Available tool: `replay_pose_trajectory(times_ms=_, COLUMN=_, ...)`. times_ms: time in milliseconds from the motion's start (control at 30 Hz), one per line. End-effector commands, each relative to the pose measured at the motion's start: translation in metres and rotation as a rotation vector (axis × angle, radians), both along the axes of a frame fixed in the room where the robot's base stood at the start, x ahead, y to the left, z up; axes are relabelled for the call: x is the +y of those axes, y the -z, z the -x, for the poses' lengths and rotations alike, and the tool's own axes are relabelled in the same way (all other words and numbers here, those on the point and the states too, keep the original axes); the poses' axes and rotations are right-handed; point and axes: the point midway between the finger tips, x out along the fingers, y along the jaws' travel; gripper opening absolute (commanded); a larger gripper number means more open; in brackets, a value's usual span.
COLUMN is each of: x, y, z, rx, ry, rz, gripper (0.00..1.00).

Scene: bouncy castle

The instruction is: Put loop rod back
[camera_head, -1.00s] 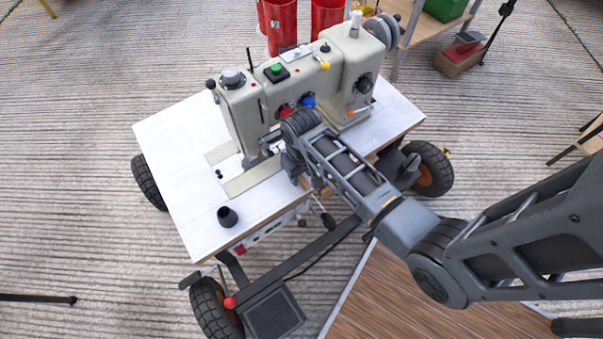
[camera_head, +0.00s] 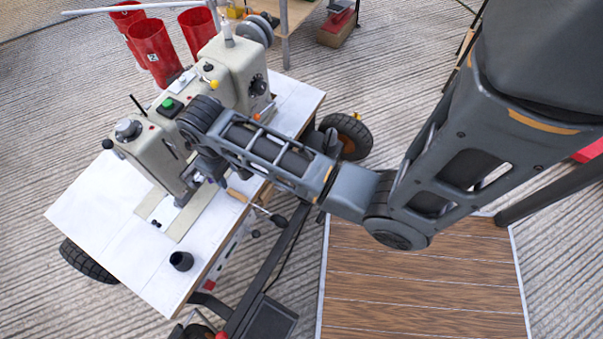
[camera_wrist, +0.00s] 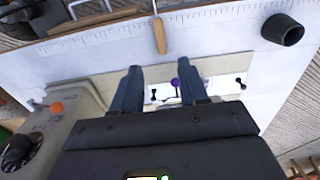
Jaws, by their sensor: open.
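I cannot tell for sure which thing is the loop rod. A small purple-tipped piece (camera_wrist: 175,82) shows on the sewing machine's light plate, between my fingers in the wrist view. My gripper (camera_wrist: 160,78) is open, with nothing seen held, over the machine's plate. In the head view my gripper (camera_head: 208,170) is beside the cream sewing machine (camera_head: 158,145), mostly hidden by my wrist.
The white table (camera_head: 105,205) carries the machine and a black cup (camera_head: 181,261). Red bins (camera_head: 153,50) stand behind it. A thin pale rod (camera_head: 130,8) crosses above them. A wooden-planked platform (camera_head: 420,285) lies at the lower right. A wheel (camera_head: 347,137) stands beside the table.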

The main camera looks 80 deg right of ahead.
Motion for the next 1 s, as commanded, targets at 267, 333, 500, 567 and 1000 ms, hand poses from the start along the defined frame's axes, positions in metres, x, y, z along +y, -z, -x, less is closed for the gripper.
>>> replay_pose_trajectory(times_ms=267, x=0.025, y=0.019, z=0.050, rx=-0.211, ry=-0.086, rz=0.095, gripper=0.43)
replay_pose_trajectory(times_ms=333, x=0.033, y=0.016, z=0.063, rx=-0.281, ry=-0.114, rz=0.120, gripper=0.43)
replay_pose_trajectory(times_ms=500, x=0.052, y=-0.002, z=0.096, rx=-0.452, ry=-0.176, rz=0.167, gripper=0.43)
replay_pose_trajectory(times_ms=567, x=0.059, y=-0.012, z=0.107, rx=-0.513, ry=-0.198, rz=0.179, gripper=0.43)
replay_pose_trajectory(times_ms=1000, x=0.109, y=-0.145, z=0.185, rx=-0.974, ry=-0.315, rz=0.229, gripper=0.43)
